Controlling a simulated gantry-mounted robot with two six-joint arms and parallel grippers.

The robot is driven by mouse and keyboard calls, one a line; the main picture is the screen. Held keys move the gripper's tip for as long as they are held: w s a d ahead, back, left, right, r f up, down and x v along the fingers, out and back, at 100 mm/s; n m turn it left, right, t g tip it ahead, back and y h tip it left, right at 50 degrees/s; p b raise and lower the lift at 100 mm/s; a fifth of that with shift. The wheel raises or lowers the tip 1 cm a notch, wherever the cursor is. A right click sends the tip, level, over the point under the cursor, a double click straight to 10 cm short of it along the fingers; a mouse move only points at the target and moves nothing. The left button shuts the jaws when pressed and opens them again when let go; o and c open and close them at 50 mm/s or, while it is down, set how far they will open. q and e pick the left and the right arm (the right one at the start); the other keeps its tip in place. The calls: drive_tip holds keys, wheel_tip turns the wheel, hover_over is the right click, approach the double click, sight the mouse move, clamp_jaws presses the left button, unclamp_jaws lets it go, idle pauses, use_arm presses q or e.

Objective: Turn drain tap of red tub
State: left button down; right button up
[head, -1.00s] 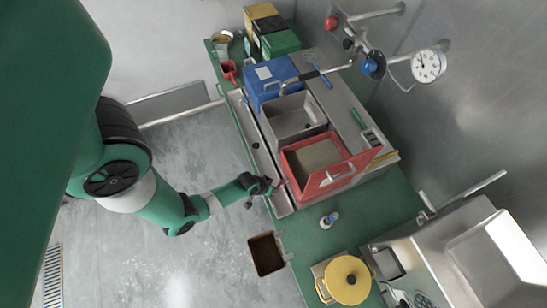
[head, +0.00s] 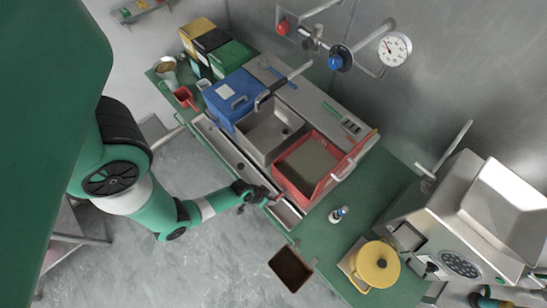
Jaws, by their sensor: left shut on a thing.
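The red tub (head: 334,178) sits at the near right end of the steel sink unit, holding a flat greyish-brown content. Its drain tap (head: 276,195) is a small red part low on the tub's front side, mostly hidden by my gripper. My left gripper (head: 267,194) reaches in from the left and is shut on the drain tap. The tap's handle angle is too small to read.
An empty sink basin (head: 268,134) and a blue box (head: 234,96) stand beyond the tub. A small bottle (head: 338,214), a yellow-lidded pot (head: 377,263) and a brown open bin (head: 290,268) are nearer. A steel machine (head: 470,215) stands at right.

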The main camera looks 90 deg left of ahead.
idle(0.3)
use_arm(q)
drive_tip(key=c, duration=0.8)
unclamp_jaws()
drive_tip(key=shift+c, duration=0.2)
drive_tip(key=p+v, duration=0.3)
drive_tip(key=v, duration=0.8)
drive_tip(key=shift+s+r, duration=0.2)
drive_tip(key=shift+r, duration=0.05)
